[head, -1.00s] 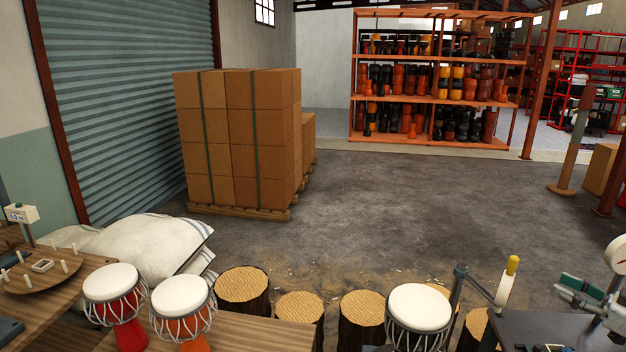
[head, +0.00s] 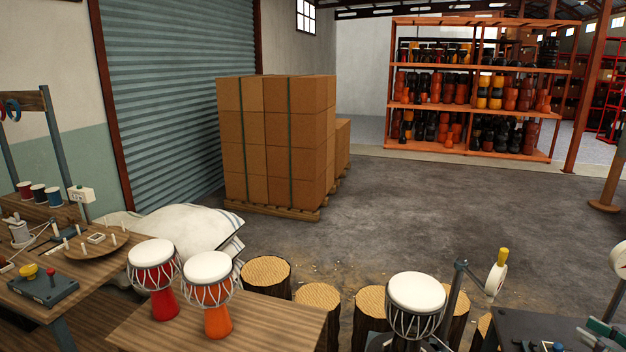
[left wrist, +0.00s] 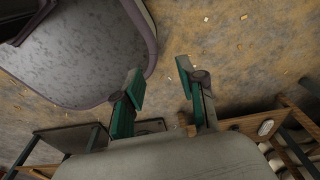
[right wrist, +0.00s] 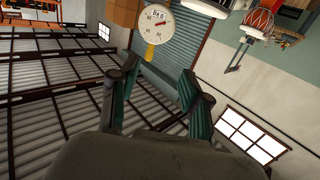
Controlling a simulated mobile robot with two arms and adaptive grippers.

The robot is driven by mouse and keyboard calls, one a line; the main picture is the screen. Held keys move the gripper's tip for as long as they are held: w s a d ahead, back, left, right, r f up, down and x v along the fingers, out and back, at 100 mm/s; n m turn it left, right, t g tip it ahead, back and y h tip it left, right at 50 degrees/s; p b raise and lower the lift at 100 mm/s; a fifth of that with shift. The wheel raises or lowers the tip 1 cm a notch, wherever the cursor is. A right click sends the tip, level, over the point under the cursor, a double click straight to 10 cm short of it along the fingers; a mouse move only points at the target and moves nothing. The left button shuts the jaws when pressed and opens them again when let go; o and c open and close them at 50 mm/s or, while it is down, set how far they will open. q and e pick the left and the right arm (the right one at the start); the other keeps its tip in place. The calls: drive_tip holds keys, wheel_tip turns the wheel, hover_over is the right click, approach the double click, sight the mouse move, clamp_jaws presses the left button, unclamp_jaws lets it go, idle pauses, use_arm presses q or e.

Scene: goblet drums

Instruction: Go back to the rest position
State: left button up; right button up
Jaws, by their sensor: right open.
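My right gripper (head: 602,330) shows in part at the lower right corner of the head view, beside a dark bench. In the right wrist view its two fingers (right wrist: 160,78) stand apart with nothing between them. My left gripper is outside the head view. In the left wrist view its green-padded fingers (left wrist: 160,75) are apart and empty, above the dusty floor. A red goblet drum (head: 163,303) and an orange goblet drum (head: 217,321) stand upright on a wooden table (head: 270,325). Another white-topped drum (head: 415,292) stands at the lower middle.
A dial gauge (head: 621,260) and a yellow-topped post (head: 497,275) stand near my right gripper. A workbench (head: 90,310) with tools is at left. Log stumps (head: 266,271) and white sacks (head: 190,228) lie beyond. Stacked boxes (head: 275,140) stand behind; the middle floor is open.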

drive_tip(key=s+a+f+m+g+h, duration=0.1)
drive_tip(key=s+a+f+g+h, duration=0.15)
drive_tip(key=a+f, duration=0.9)
drive_tip(key=s+a+f+m+g+h, duration=0.1)
drive_tip(key=s+a+f+m+h, duration=0.15)
drive_tip(key=a+f, duration=0.95)
drive_tip(key=s+a+r+g+h, duration=0.1)
drive_tip(key=s+a+r+g, duration=0.2)
drive_tip(key=s, duration=0.5)
drive_tip(key=s+a+r+g+h, duration=0.1)
drive_tip(key=s+a+g, duration=0.2)
drive_tip(key=s+a, duration=0.35)
drive_tip(key=s+a+r+g+h, duration=0.1)
drive_tip(key=s+a+r+g, duration=0.15)
drive_tip(key=s, duration=0.65)
wheel_tip(320, 180, down, 28)
drive_tip(key=s+g, duration=0.2)
use_arm(q)
drive_tip(key=shift+s+a, duration=0.1)
drive_tip(key=shift+s, duration=0.45)
use_arm(e)
drive_tip(key=s+d+f, duration=0.2)
drive_tip(key=s+f, duration=1.2)
drive_tip(key=s, duration=0.1)
drive_tip(key=shift+s+d+f+n+g, duration=0.2)
drive_tip(key=shift+s+n+g, duration=0.15)
drive_tip(key=shift+g, duration=0.05)
